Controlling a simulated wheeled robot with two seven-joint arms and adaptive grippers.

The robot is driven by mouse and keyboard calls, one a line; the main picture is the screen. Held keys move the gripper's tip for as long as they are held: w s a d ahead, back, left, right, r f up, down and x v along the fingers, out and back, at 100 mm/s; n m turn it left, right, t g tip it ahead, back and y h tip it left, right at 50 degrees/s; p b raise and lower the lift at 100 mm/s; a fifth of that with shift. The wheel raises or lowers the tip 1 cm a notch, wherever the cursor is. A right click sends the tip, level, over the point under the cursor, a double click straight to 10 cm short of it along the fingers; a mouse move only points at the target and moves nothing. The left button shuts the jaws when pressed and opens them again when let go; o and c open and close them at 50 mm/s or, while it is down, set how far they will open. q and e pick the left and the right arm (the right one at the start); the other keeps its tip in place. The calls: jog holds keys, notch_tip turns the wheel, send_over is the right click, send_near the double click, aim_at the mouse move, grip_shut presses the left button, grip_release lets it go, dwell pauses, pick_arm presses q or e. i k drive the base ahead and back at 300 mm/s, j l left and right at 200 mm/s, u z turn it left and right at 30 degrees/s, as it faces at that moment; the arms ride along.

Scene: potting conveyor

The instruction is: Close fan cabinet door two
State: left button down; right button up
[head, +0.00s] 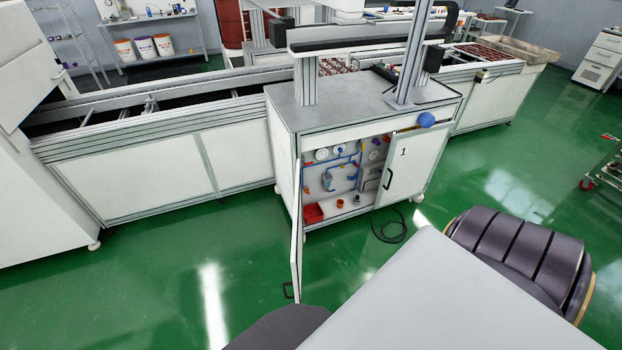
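The fan cabinet (372,103) stands ahead in the head view, with a grey top and white panels. Its right door (404,165) bears the number 1, has a black handle and appears shut. The left door (296,225) stands wide open, swung out towards me and seen nearly edge-on. Its dark handle (288,291) is low at the near edge. No number shows on this door from here. The open bay shows gauges, blue pipes and a red bin (313,213). Neither gripper is in view.
A black cable (389,231) lies coiled on the green floor before the cabinet. A conveyor (130,170) runs behind it to both sides. Floor left of the open door is clear. A cart (604,170) stands far right.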

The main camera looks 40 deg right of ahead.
aim_at(293, 242)
jog(key=i+j+z, duration=0.15)
jog(key=z, duration=0.3)
jog(key=i+j+z, duration=0.15)
jog(key=z, duration=0.25)
jog(key=i+j+z, duration=0.1)
jog(key=j+z, duration=0.2)
jog(key=z, duration=0.15)
jog(key=j+z, duration=0.3)
jog(key=z, duration=0.15)
jog(key=i+j+z, duration=0.2)
jog(key=j+z, duration=0.2)
jog(key=j, duration=0.2)
jog(key=k, duration=0.05)
